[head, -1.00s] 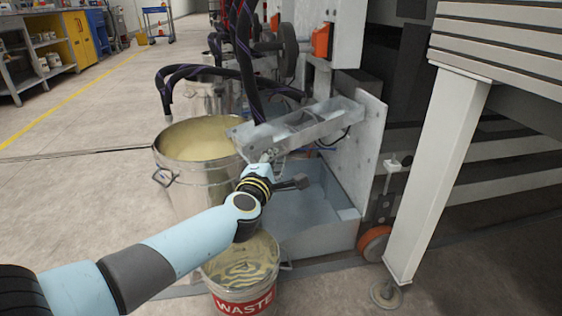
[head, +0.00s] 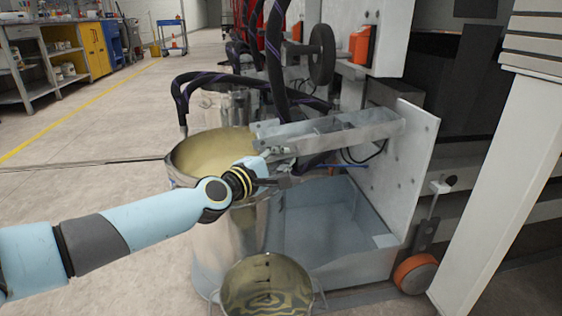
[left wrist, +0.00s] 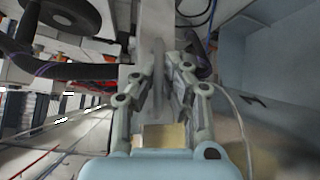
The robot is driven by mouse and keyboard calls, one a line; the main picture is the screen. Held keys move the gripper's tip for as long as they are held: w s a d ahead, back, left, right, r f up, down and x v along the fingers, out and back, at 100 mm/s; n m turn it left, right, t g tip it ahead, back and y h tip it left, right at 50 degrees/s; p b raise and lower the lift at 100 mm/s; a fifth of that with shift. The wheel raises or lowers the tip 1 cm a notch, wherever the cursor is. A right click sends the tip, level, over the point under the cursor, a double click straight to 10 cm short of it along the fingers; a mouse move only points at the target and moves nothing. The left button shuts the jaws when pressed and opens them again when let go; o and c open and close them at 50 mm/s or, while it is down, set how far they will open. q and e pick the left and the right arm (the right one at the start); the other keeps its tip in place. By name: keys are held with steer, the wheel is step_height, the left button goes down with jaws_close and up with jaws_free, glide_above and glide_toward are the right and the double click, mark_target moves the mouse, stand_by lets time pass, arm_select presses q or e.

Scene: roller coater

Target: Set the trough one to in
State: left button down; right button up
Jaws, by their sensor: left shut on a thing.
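The trough (head: 345,135) is a grey metal channel sticking out to the left from an upright pale plate (head: 412,165). Its free end is near the right rim of a large metal bucket (head: 185,150) of yellowish liquid. My left gripper (head: 277,156) is at the near side of the trough, close to its free end. In the left wrist view, the gripper (left wrist: 160,85) has a thin grey metal edge (left wrist: 158,65) between its fingers, and it is shut on the trough. The exact contact is small in the head view. My right gripper is not in view.
A smaller bucket (head: 265,295) with liquid stands in front. A blue-grey open tray (head: 325,230) lies under the trough. Dark hoses (head: 275,70) hang behind it. A white machine leg (head: 490,190) stands at right. The floor at left is clear.

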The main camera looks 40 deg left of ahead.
arm_select(q)
steer(key=shift+w+a+r, duration=0.2)
steer(key=shift+a+r, duration=0.05)
steer(key=c, duration=1.6)
jaws_free()
steer(key=shift+s, duration=0.1)
steer(key=shift+c, duration=0.2)
steer(key=shift+o, duration=1.2)
steer(key=shift+f, duration=0.1)
steer(key=shift+s, duration=0.1)
steer(key=shift+s+f, duration=0.1)
steer(key=shift+s, duration=0.1)
steer(key=s, duration=1.1)
steer(key=shift+s+d+r, duration=0.2)
steer(key=shift+d+r, duration=0.15)
steer(key=shift+d, duration=0.1)
